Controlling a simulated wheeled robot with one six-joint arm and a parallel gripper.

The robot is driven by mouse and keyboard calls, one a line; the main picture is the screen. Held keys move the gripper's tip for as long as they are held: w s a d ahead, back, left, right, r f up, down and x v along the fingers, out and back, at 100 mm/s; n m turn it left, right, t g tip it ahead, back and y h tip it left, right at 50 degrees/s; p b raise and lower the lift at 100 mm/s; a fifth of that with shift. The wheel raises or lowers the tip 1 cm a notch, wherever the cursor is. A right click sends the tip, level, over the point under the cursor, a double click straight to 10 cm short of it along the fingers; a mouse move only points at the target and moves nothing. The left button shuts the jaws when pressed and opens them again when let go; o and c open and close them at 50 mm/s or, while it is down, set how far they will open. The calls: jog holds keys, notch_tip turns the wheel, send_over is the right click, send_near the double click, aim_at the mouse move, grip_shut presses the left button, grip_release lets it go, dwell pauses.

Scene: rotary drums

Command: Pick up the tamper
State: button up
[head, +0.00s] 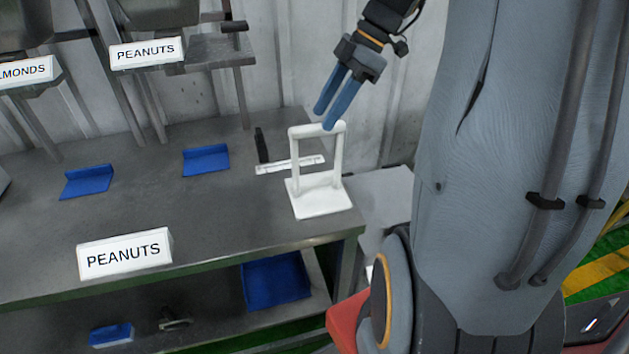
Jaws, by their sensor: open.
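The tamper (320,192) is a white piece with a flat square base and an upright loop handle. It stands upright near the right end of the grey metal table (215,222). My gripper (325,116) has two blue fingers that point down and to the left. It is open and empty. Its fingertips are just above the tamper's top bar in the picture; whether they touch it I cannot tell.
A white flat strip (290,165) and a dark upright piece (261,146) lie behind the tamper. Blue brackets (206,160) and a PEANUTS sign (124,254) are on the table to the left. A lower shelf holds a blue tray (275,282). A corrugated wall stands behind.

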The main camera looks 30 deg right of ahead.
jog(key=shift+w+f+b, duration=0.45)
jog(key=shift+f+b, duration=0.15)
jog(key=shift+f, duration=0.25)
jog(key=p+x, duration=0.3)
jog(key=x, duration=0.4)
jog(key=shift+a+f, duration=0.15)
jog(key=shift+f, duration=0.15)
grip_shut()
